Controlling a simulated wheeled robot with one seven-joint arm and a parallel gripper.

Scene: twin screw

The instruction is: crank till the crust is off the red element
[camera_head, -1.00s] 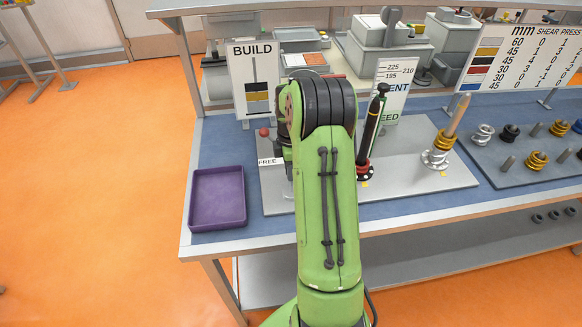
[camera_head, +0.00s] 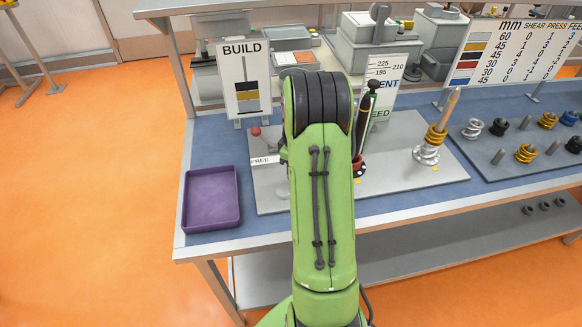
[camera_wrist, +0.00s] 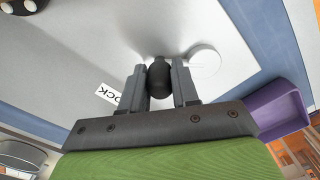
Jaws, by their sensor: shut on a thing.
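In the wrist view my gripper (camera_wrist: 158,72) is shut on a round black knob (camera_wrist: 159,82), with one finger on each side of it. A printed label, partly readable as "OCK" (camera_wrist: 110,96), lies on the light plate to the left of the knob. In the head view my gripper and the knob are hidden behind my green arm. A tall dark rod with a red part (camera_head: 362,130) stands right of my arm, its lower end partly covered. I cannot make out any crust on a red element.
A purple tray (camera_head: 212,227) sits on the left of the blue bench. A BUILD card (camera_head: 245,80) stands behind. A spindle with a gold coil (camera_head: 436,137) stands right on the grey plate (camera_head: 385,182). A parts board (camera_head: 492,165) lies farther right.

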